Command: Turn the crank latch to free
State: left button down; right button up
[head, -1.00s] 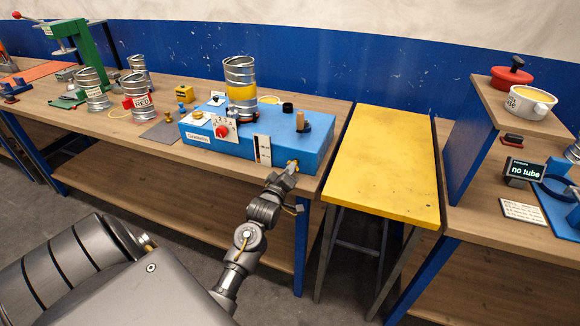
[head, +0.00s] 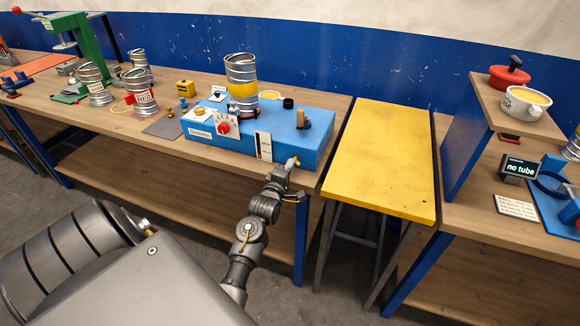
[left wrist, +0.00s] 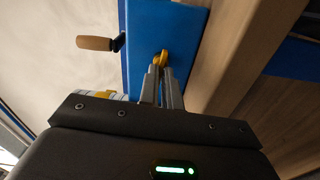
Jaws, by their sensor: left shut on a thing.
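The blue machine box (head: 300,143) stands on the wooden bench. Its crank has a wooden grip (head: 301,117) standing up on top at the right; the grip also shows in the left wrist view (left wrist: 95,43). A small brass-yellow latch (head: 294,161) sits low on the box's front near the right corner. In the left wrist view the latch (left wrist: 160,58) is between the tips of my left gripper (left wrist: 162,72), which is shut on it. The fingers partly hide the latch, so its exact angle is unclear. My right gripper is not in view.
A ribbed metal duct with a yellow band (head: 242,83) stands upright on the box. A red knob (head: 223,127) is on the front. More metal cans (head: 139,92) stand to the left. A bare yellow table (head: 380,155) stands to the right, beyond a narrow gap.

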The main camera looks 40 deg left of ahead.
pick_arm(q)
jog(key=shift+r, duration=0.1)
jog(key=c, duration=1.6)
grip_release()
jog(key=b+v, duration=0.2)
jog(key=v, duration=0.8)
jog(key=shift+s, duration=0.35)
jog(key=shift+d, duration=0.15)
